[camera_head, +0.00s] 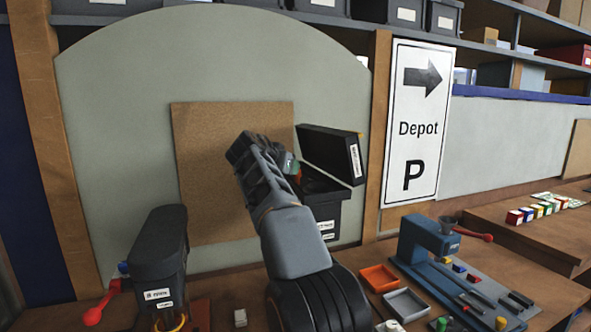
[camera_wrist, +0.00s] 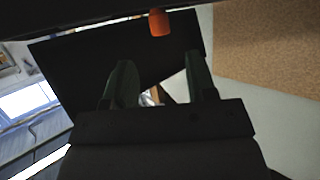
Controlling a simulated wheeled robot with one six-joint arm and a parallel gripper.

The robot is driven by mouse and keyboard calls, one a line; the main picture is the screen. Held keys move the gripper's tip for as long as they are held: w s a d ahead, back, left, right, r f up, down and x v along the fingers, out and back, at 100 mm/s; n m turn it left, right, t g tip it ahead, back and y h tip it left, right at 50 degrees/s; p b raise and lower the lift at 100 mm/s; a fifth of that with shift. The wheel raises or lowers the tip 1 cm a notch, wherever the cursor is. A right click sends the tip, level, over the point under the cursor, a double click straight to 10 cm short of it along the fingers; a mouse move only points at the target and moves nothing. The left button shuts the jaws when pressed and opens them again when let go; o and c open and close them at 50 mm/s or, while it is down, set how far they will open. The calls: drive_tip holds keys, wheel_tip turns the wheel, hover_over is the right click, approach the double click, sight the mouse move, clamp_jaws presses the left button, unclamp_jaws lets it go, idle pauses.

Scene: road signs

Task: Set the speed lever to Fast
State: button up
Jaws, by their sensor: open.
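No lever in view carries a label that I can read as speed or Fast. My gripper (camera_wrist: 160,82) is open, with its two fingers apart and nothing seen between them. In the head view my gripper (camera_head: 246,150) is raised in front of the brown board, left of an open black box (camera_head: 330,212). An orange rounded knob (camera_wrist: 159,22) shows beyond the fingertips in the wrist view, apart from them, in front of a dark panel (camera_wrist: 75,58). In the head view a small red and green part (camera_head: 291,166) is partly hidden behind my gripper.
A dark machine (camera_head: 160,265) with a red handle (camera_head: 94,315) stands at left. A blue press (camera_head: 425,245) with a red-knobbed lever (camera_head: 470,233) stands at right, near trays (camera_head: 380,277) and small blocks. A Depot sign (camera_head: 418,122) is on the wall behind.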

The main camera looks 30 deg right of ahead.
drive_tip(key=p+x, duration=0.3)
drive_tip(key=x, duration=0.6)
clamp_jaws()
idle(0.4)
drive_tip(key=shift+a, duration=0.1)
